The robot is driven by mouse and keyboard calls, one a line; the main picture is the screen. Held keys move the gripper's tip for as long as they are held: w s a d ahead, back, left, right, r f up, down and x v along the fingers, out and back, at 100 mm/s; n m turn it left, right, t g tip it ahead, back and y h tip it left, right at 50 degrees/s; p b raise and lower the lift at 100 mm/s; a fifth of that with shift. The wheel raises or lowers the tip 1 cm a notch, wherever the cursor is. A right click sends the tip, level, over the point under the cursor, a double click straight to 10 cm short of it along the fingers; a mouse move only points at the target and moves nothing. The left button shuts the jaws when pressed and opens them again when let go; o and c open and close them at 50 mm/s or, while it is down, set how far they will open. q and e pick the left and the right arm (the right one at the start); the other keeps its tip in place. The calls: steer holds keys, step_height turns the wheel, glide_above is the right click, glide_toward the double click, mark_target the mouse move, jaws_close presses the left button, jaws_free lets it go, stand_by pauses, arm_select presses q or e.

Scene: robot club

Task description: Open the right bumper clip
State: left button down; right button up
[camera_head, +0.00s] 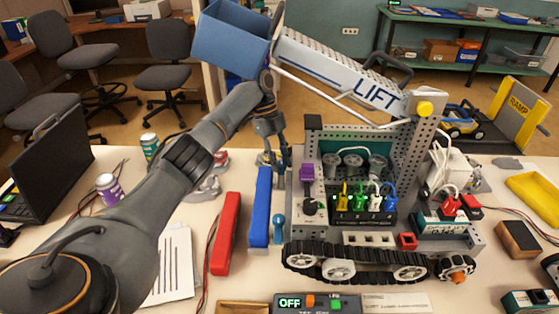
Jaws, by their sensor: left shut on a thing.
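The tracked club robot (365,215) stands on the table with its front end to the left. A blue bumper bar (260,205) stands along that front end. A blue clip (278,228) shows at the near end of the bumper. My left gripper (278,168) reaches down at the bumper's far end, beside the robot's front plate. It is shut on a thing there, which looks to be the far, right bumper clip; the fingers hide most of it. I cannot tell how far this clip is turned. My right gripper is out of view.
A red bar (225,235) lies left of the blue bumper. The raised lift arm (350,80) with a blue bin (232,38) is close to my left arm. A switch box (307,303) marked OFF lies in front. Purple can (109,188) and laptop (50,160) stand left.

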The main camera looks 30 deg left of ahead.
arm_select(q)
steer(key=c, duration=1.3)
jaws_free()
